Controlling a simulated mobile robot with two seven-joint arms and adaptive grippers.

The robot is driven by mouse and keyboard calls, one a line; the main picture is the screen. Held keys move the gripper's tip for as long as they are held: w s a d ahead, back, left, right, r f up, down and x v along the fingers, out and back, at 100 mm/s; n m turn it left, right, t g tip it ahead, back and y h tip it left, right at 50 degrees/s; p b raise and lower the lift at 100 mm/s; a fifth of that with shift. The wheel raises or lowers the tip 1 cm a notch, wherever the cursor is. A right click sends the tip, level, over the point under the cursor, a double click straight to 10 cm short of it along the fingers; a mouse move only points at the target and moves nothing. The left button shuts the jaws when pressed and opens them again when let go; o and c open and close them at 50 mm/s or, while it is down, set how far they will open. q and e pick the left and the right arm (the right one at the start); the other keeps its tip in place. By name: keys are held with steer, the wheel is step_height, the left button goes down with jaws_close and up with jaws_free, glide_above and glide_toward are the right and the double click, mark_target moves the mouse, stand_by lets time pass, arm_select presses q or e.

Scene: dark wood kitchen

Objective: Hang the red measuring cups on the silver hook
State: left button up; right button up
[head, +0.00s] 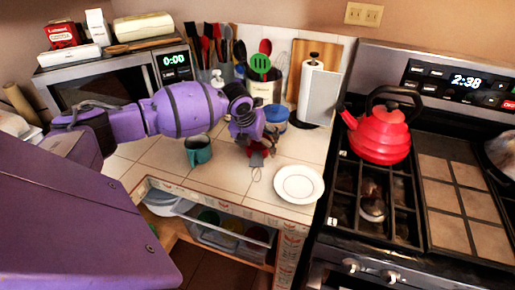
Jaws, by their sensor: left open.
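My left gripper (256,142) is open and reaches down over the tiled counter from the left. Red pieces that look like the measuring cups (258,151) show at its fingertips, partly hidden by the gripper. A thin wire loop (256,174) shows on the counter just below them. I cannot tell whether the fingers touch the cups. I cannot make out the silver hook. My right gripper is not in view.
A teal mug (198,151) and a white plate (298,184) stand on the counter either side of my gripper. Behind are a blue-banded container (275,116), a utensil crock (263,92) and a paper towel roll (311,82). A red kettle (379,137) sits on the stove at right.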

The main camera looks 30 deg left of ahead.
mark_target(255, 150)
arm_select(q)
steer(key=c, duration=1.2)
steer(key=shift+r, duration=0.15)
steer(key=shift+a+r, duration=0.1)
steer(key=shift+r, duration=0.45)
steer(key=s+r, duration=0.1)
steer(key=r, duration=0.1)
steer(key=s+d+r, duration=0.1)
steer(key=r, duration=0.1)
steer(key=s+d+r, duration=0.1)
steer(key=r, duration=0.2)
steer(key=shift+s, duration=0.25)
steer(key=s+d+r, duration=0.1)
steer(key=s, duration=0.2)
steer(key=s+d+r, duration=0.2)
steer(key=s, duration=0.1)
steer(key=s+d+r, duration=0.1)
steer(key=s+d, duration=0.1)
steer(key=shift+s+r+p, duration=0.35)
steer(key=shift+s+p, duration=0.05)
